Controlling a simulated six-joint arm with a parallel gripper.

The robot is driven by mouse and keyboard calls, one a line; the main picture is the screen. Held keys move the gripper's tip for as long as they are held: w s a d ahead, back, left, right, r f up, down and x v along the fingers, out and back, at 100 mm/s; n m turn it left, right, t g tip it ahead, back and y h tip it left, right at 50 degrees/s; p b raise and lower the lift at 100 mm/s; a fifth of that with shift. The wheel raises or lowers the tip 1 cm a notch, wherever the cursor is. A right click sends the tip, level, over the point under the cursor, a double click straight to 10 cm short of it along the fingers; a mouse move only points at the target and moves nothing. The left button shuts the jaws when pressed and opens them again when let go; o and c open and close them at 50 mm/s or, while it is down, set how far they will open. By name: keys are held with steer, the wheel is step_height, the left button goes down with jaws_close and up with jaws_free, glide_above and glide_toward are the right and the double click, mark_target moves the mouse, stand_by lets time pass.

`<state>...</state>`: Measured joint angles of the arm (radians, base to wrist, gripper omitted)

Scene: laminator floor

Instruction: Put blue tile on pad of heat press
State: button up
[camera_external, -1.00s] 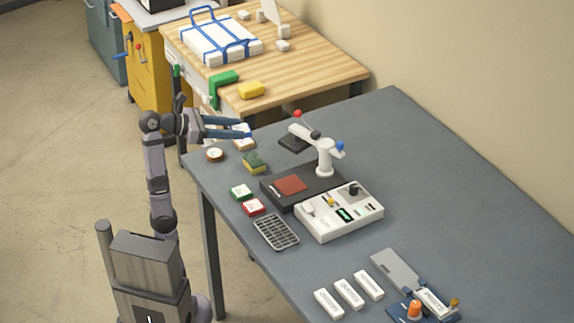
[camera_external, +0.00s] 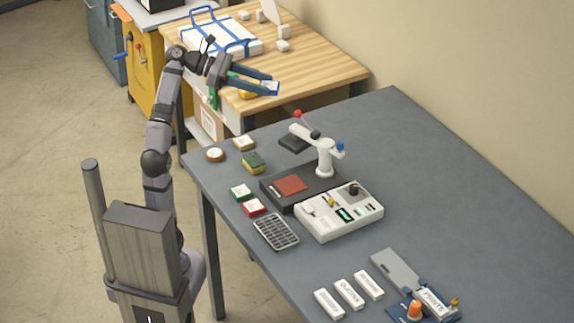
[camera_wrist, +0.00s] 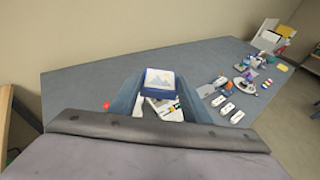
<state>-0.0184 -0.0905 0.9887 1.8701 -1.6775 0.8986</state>
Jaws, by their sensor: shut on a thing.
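My gripper (camera_external: 266,86) is shut on the blue tile (camera_external: 270,88) and holds it up in the air, in line with the wooden bench in the external view. In the wrist view the blue tile (camera_wrist: 158,80) sits between the fingertips, its pale picture face showing. The heat press (camera_external: 325,160) stands on the grey table, its arm swung up and aside. Its reddish pad (camera_external: 291,185) is bare and open from above. In the wrist view the tile and fingers hide most of the press.
Left of the press lie a green tile (camera_external: 241,192), a red tile (camera_external: 253,207), a sponge (camera_external: 254,162), a round coaster (camera_external: 214,155) and a square one (camera_external: 243,143). A grey rack (camera_external: 276,232) and control box (camera_external: 340,211) are in front.

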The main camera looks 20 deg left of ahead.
steer(key=d+p, duration=0.1)
steer(key=p, duration=0.1)
steer(key=w+d+m+g+p, duration=0.1)
steer(key=d+p, duration=0.1)
steer(key=p, duration=0.1)
steer(key=w+d+g+p, duration=0.1)
steer(key=p, duration=0.1)
steer(key=shift+d+r, duration=0.3)
step_height(320, 180, down, 4)
steer(key=d+m+g+p, duration=0.1)
steer(key=d+p, duration=0.1)
steer(key=p, duration=0.1)
steer(key=m+g, duration=0.4)
glide_above(284, 181)
step_height(284, 181, down, 19)
steer(key=shift+y, duration=0.4)
steer(key=shift+g, duration=0.3)
steer(key=shift+s+f+p, duration=0.1)
steer(key=shift+f+p, duration=0.25)
steer(key=shift+f, duration=4.7)
steer(key=shift+f+b, duration=0.2)
steer(key=shift+b, duration=0.1)
steer(key=o, duration=1.1)
